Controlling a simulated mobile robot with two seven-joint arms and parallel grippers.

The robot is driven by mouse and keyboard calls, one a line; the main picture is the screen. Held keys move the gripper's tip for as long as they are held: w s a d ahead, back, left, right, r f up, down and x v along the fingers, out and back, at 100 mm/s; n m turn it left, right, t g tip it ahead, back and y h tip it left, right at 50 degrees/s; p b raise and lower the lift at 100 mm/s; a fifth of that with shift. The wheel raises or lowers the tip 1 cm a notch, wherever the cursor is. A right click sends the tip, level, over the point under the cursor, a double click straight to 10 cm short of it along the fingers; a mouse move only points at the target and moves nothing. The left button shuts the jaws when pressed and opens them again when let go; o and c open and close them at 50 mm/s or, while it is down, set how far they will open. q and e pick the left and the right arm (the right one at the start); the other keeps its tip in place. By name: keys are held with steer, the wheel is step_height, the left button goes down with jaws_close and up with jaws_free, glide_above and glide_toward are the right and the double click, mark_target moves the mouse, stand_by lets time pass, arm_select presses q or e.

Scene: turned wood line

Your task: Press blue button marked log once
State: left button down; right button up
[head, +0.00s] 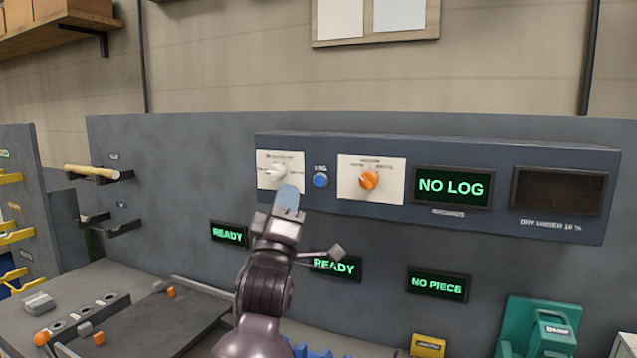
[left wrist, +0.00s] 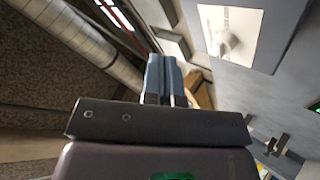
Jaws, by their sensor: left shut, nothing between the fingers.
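The blue LOG button (head: 320,180) sits on the dark blue panel box (head: 480,222), between a white knob and an orange knob. My left gripper (head: 288,192) is shut and empty. In the head view its fingertips appear just left of the button and slightly below it, over the lower right edge of the white knob's plate. I cannot tell whether they touch the panel. In the left wrist view the closed fingers (left wrist: 165,75) point up the picture, and the button is not clearly seen. My right gripper is not in view.
The white knob (head: 276,171) and orange knob (head: 369,180) flank the button. A screen (head: 451,187) reads NO LOG. A green DAMP bin (head: 540,328) stands lower right. A fixture with several small parts (head: 85,320) lies lower left.

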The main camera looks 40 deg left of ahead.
mark_target(319, 181)
arm_select(q)
steer(key=shift+w+a+b, duration=0.4)
steer(key=shift+w+a, duration=0.05)
steer(key=shift+w, duration=0.9)
steer(key=shift+w+a+b, duration=0.35)
steer(key=shift+w+a, duration=0.05)
steer(key=shift+w, duration=1)
steer(key=shift+w+a+b, duration=0.4)
steer(key=shift+w+a, duration=0.05)
steer(key=shift+w, duration=0.9)
steer(key=shift+w, duration=0.15)
steer(key=shift+w+a, duration=0.1)
steer(key=shift+w, duration=0.15)
